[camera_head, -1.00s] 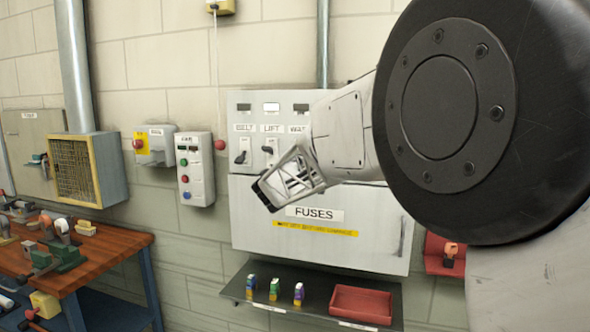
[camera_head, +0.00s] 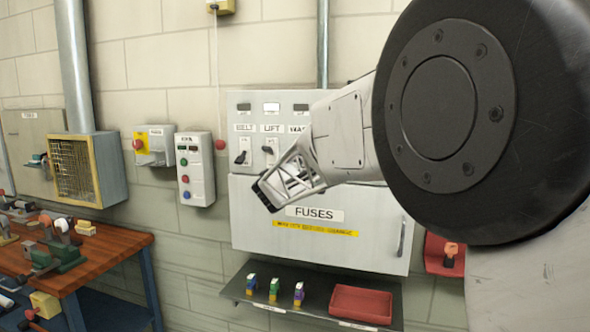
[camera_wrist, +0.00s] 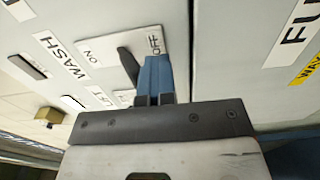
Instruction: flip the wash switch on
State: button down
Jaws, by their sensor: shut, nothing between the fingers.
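The wash switch is a dark lever (camera_wrist: 128,65) on a white plate marked ON and OFF, beside the WASH label (camera_wrist: 62,58) in the wrist view. My gripper (camera_wrist: 154,66) is shut and empty, its blue fingers right beside the lever on the OFF side, over the plate. Lever and fingers look very close; I cannot tell whether they touch or which position the lever is in. In the head view my gripper (camera_head: 266,196) is in front of the panel, and my arm hides the wash switch, leaving only part of its label (camera_head: 298,128).
The lift switch (camera_head: 268,149) and belt switch (camera_head: 241,157) are to the left on the same panel. The fuses door (camera_head: 262,215) lies below, with a handle at its right. A shelf (camera_head: 325,283) underneath holds small coloured fuses and a red tray (camera_head: 361,304).

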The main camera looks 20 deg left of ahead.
jog(key=shift+w+d+r, duration=0.15)
jog(key=shift+d+r, duration=0.05)
jog(key=shift+r, duration=0.15)
jog(key=shift+d+r, duration=0.1)
jog(key=shift+r, duration=1.75)
jog(key=shift+w+f, duration=0.2)
jog(key=shift+f, duration=0.2)
jog(key=s, duration=0.8)
jog(key=shift+s+a+f, duration=0.25)
jog(key=shift+s+f, duration=0.05)
